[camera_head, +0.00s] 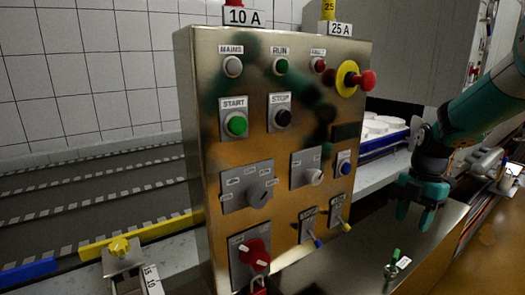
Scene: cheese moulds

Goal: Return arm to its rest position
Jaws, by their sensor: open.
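My arm (487,105) is teal and black and reaches in from the right edge. My gripper (418,212) hangs with its teal fingers pointing down, to the right of the brass control panel (210,150). It is open, with nothing seen between its fingers. It is apart from the panel and above the metal surface in front of it.
The panel carries a red mushroom button (366,80), a green start button (237,125), several knobs and a red rotary switch (254,254). White round moulds (377,126) sit in a blue tray behind. A small green-tipped toggle (396,254) stands below my gripper.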

